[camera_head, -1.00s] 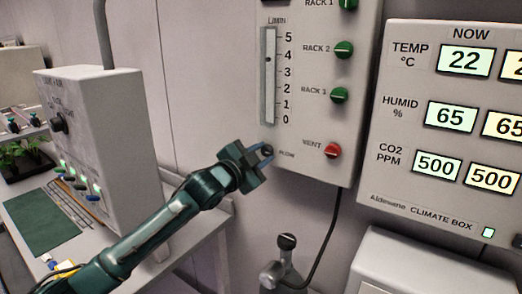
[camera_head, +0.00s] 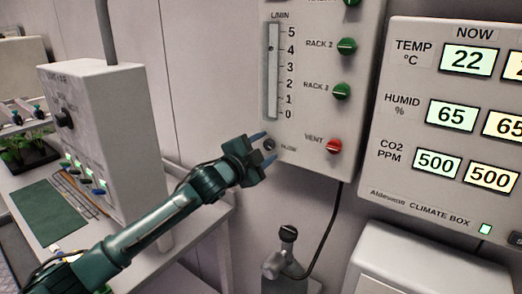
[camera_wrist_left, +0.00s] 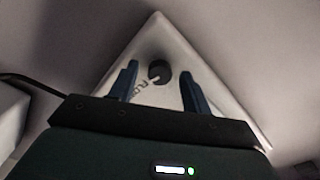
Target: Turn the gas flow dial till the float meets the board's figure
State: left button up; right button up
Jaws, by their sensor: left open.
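The gas flow dial (camera_head: 269,144) is a small dark knob marked FLOW at the lower left of the grey panel. It also shows in the left wrist view (camera_wrist_left: 158,72), with its pale mark turned to the lower left. My left gripper (camera_head: 268,148) is open, its two blue fingers on either side of the dial and apart from it. In the left wrist view clear gaps show between each finger and the knob. The float (camera_head: 271,48) is a small dark dot in the L/MIN tube (camera_head: 272,85), about level with 4. The board's figure cannot be made out. My right gripper is not in view.
Green RACK knobs (camera_head: 346,46) and a red VENT knob (camera_head: 334,146) sit right of the tube. The climate box (camera_head: 410,205) stands further right. A valve (camera_head: 288,234) with a hose is below the panel. A grey box (camera_head: 105,140) stands on the left bench.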

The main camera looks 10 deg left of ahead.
pick_arm(q)
jog(key=b+v, duration=0.2)
jog(key=v, duration=1.1)
jog(key=shift+s+f, duration=0.1)
jog(key=shift+f, duration=0.05)
jog(key=s+d+f+n+g, duration=0.1)
jog(key=s+d+f+n, duration=0.1)
jog(key=f, duration=0.4)
jog(key=s+d+f+n+g, duration=0.1)
jog(key=s+f+n, duration=0.1)
jog(key=f, duration=0.4)
jog(key=s+d+f+n+g+y, duration=0.1)
jog(key=s+f+n+g+y, duration=0.2)
jog(key=s+f+n, duration=0.6)
jog(key=s+f+g, duration=0.1)
jog(key=s+f, duration=1.1)
jog(key=f, duration=0.2)
jog(key=shift+d, duration=0.2)
jog(key=shift+f, duration=0.15)
